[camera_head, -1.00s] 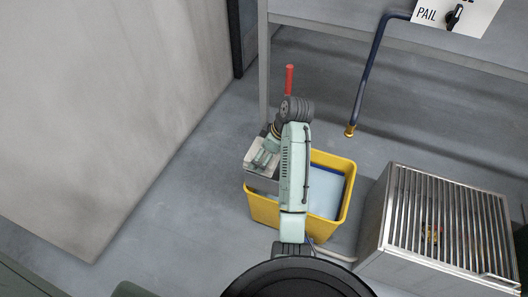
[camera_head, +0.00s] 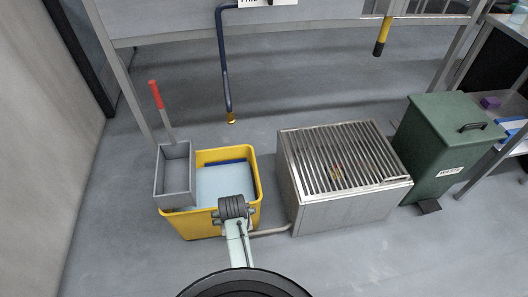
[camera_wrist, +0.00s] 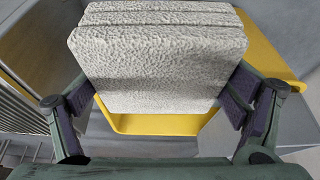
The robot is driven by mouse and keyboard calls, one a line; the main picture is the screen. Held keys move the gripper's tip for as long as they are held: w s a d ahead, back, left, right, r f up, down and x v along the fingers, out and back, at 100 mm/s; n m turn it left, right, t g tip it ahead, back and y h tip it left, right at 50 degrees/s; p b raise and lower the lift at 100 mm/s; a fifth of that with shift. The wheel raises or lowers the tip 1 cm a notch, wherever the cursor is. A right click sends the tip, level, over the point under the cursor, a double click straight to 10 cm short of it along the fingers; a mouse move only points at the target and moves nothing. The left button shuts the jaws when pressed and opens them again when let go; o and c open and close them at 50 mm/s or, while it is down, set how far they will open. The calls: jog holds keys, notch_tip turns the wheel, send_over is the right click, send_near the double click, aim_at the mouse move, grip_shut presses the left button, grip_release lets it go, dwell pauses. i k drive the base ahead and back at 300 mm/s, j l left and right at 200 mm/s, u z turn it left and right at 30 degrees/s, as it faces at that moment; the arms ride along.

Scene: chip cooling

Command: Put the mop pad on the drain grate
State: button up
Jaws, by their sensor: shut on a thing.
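In the wrist view my gripper (camera_wrist: 160,98) is shut on the mop pad (camera_wrist: 160,55), a thick light-grey block with a rough, grooved surface. The pad sits between the two finger pads, with the yellow bucket behind it. The drain grate (camera_head: 340,158), a set of metal bars, tops a steel box right of the bucket. Some small coloured bits lie at its middle. Bars also show at the wrist view's left edge.
The yellow bucket (camera_head: 252,166) holds pale water and has a grey wringer (camera_head: 175,175) with a red-tipped handle. A dark hose (camera_head: 225,70) hangs behind it. A green waste bin (camera_head: 445,145) stands right of the grate. A pipe joins bucket and box.

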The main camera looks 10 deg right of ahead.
aim_at(322, 162)
jog(key=i+j+z, duration=0.15)
jog(key=z, duration=0.85)
jog(key=i+j+z, duration=0.1)
jog(key=j+z, duration=0.6)
jog(key=j, duration=0.15)
jog(key=j+z, duration=0.15)
jog(key=j, duration=1.15)
